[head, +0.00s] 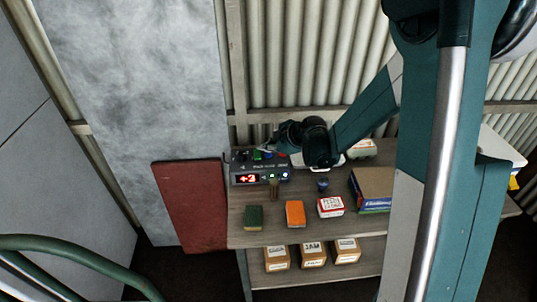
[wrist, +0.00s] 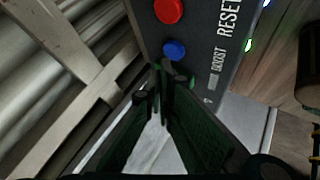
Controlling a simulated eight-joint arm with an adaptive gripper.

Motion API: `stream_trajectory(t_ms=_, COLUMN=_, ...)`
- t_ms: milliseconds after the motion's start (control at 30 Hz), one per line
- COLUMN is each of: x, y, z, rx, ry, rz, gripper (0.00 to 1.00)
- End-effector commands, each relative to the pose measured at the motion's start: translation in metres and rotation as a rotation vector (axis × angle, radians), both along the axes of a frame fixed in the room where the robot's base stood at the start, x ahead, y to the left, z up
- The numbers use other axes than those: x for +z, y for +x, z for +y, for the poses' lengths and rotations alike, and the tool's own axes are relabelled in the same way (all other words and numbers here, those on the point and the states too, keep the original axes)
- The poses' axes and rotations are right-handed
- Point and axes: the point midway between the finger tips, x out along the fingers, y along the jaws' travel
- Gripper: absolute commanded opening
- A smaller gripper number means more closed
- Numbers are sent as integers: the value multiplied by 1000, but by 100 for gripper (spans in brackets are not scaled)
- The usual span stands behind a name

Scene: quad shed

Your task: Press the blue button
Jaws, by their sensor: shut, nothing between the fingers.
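The blue button (wrist: 174,50) is a round knob on the top of a dark control box (wrist: 205,45), between a red button (wrist: 168,10) and a green button largely hidden behind my fingers. My gripper (wrist: 160,72) is shut and empty, its fingertips just below the blue button in the wrist view. Whether they touch it I cannot tell. In the head view the control box (head: 245,180) stands at the left end of the shelf top, with a lit red display, and my gripper (head: 270,143) is over its back edge.
The shelf top (head: 265,226) also bears a green box (head: 253,217), an orange box (head: 295,214), a red and white box (head: 331,207) and stacked books (head: 373,190). Corrugated wall (head: 290,60) rises close behind. A red panel (head: 190,205) leans at the left.

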Motion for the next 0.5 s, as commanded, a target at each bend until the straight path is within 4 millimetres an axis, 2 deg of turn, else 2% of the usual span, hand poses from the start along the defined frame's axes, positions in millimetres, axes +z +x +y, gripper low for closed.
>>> stream_trajectory(t_ms=267, x=1, y=0, z=0, rx=0, ry=0, rz=0, gripper=0)
stream_trajectory(t_ms=500, x=14, y=0, z=0, rx=0, ry=0, rz=0, gripper=0)
